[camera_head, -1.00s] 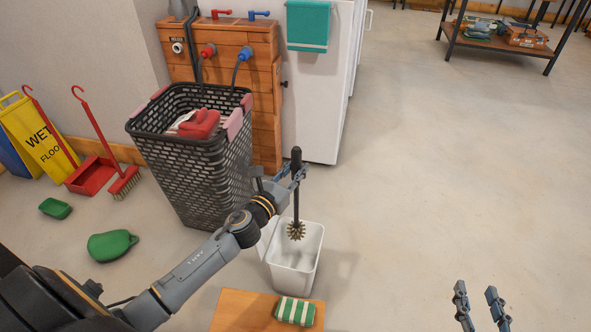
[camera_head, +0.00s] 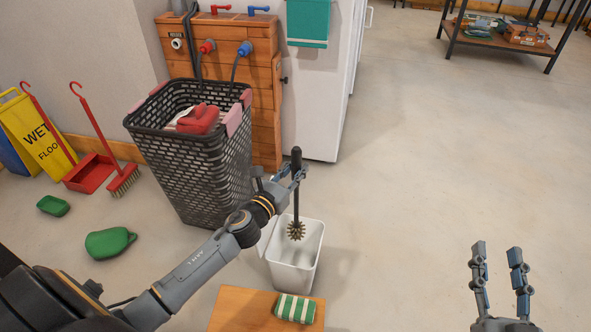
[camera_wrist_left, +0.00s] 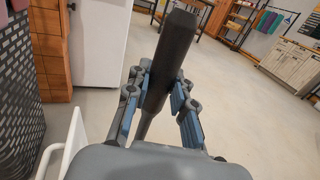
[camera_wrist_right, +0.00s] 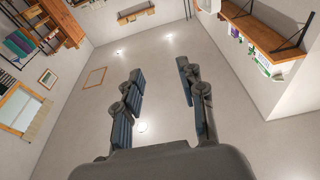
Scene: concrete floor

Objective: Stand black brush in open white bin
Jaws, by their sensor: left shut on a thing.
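The black brush (camera_head: 296,190) hangs upright, bristles down, with its bristle head at the mouth of the open white bin (camera_head: 293,277). My left gripper (camera_head: 297,174) is shut on the brush's black handle, which also shows between the fingers in the left wrist view (camera_wrist_left: 170,60). Whether the bristles touch the bin cannot be told. The bin's lid stands open on its left side, partly hidden by my left arm. My right gripper (camera_head: 498,262) is open and empty over the floor at the lower right; its spread fingers show in the right wrist view (camera_wrist_right: 160,95).
A tall dark laundry basket (camera_head: 195,165) stands just behind and left of the bin. Green items and a red dustpan (camera_head: 92,172) lie left. The floor to the right is clear.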

